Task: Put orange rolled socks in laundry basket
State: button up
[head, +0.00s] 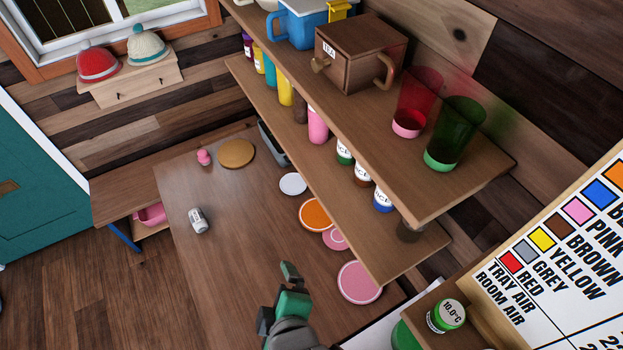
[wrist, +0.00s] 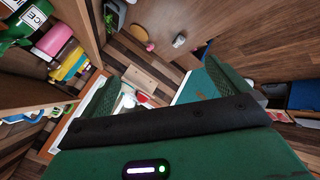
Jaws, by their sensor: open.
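My gripper (head: 279,296) is above the near end of the brown table in the head view, beside the wall shelves. In the wrist view its two green fingers (wrist: 168,92) stand wide apart with nothing between them. I cannot make out any orange rolled socks in either view. The flat orange disc (head: 315,214) on the table is round and plate-like, not socks. I cannot identify a laundry basket in either view.
Two wooden shelves (head: 420,190) overhang the table's right side, carrying bottles, a brown box (head: 360,52) and tinted cups. A small white-grey can (head: 197,221) and a tan disc (head: 236,153) are on the table. Its left-middle is mostly clear. A pink container (head: 151,214) sits under the bench.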

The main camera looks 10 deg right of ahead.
jog(key=w+r+m+t, duration=0.3)
jog(key=w+r, duration=0.1)
jog(key=r, duration=0.6)
jog(key=w+r+m+t, duration=0.3)
jog(key=r+t, duration=0.1)
jog(key=r, duration=0.7)
jog(key=s+r+m+t, duration=0.1)
jog(key=r+m+t, duration=0.1)
jog(key=r, duration=0.7)
jog(key=s+r+m+t, duration=0.2)
jog(key=r+t, duration=0.2)
jog(key=r, duration=0.5)
jog(key=s+r+m+t+h, duration=0.1)
jog(key=s+r+m+t, duration=0.1)
jog(key=r, duration=0.7)
jog(key=shift+s+d+m+t, duration=0.25)
jog(key=shift+m+t, duration=0.15)
jog(key=shift+t, duration=0.1)
